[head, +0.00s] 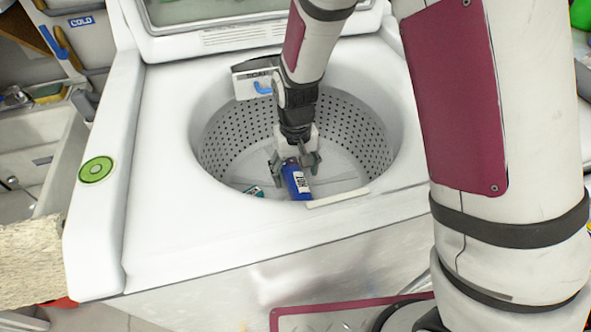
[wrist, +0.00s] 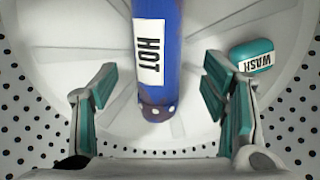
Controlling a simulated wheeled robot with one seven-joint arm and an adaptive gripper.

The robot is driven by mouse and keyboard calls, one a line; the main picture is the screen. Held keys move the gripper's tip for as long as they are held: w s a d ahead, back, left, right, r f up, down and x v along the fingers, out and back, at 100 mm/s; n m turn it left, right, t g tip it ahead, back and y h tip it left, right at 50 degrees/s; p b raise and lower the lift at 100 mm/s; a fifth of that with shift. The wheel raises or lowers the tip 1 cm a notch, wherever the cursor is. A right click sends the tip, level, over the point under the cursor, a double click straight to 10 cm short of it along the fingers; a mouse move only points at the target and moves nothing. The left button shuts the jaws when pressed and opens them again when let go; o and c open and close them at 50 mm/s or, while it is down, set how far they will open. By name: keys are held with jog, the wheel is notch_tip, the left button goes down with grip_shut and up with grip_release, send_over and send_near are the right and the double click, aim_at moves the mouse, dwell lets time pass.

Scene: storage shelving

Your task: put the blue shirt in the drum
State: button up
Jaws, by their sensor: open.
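A long, rounded blue item with a white HOT label, which I take as the blue shirt (head: 294,178), is inside the drum opening near its front rim. It also shows in the wrist view (wrist: 158,95). The drum (head: 232,135) is a white perforated tub in a top-loading washer. My gripper (head: 297,162) is inside the drum opening, just above the blue item. In the wrist view my gripper's (wrist: 158,78) fingers are spread on either side of the blue item, with gaps. I cannot tell whether the item rests on the drum floor.
A teal item labelled WASH (wrist: 252,56) lies in the drum beside the blue item. The washer lid (head: 215,35) stands raised behind. A small white tray (head: 255,80) sits at the drum's back rim. The washer's white top (head: 165,215) is clear at left.

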aim_at(297, 179)
notch_tip(297, 179, up, 13)
jog(key=p, duration=0.3)
jog(key=shift+r, duration=0.1)
jog(key=s+d+r, duration=0.4)
jog(key=s+r, duration=0.1)
jog(key=s, duration=0.1)
jog(key=s+d+r+m, duration=0.1)
jog(key=s+d+r, duration=0.4)
jog(key=s, duration=0.2)
jog(key=s+d+r+m+t, duration=0.1)
jog(key=s+d+r, duration=0.3)
jog(key=s+r, duration=0.2)
jog(key=shift+s+d, duration=0.25)
jog(key=shift+s, duration=0.45)
jog(key=s+d, duration=0.1)
jog(key=s, duration=0.6)
jog(key=shift+s+d+f, duration=0.15)
jog(key=shift+d+f, duration=0.1)
jog(key=shift+d, duration=0.1)
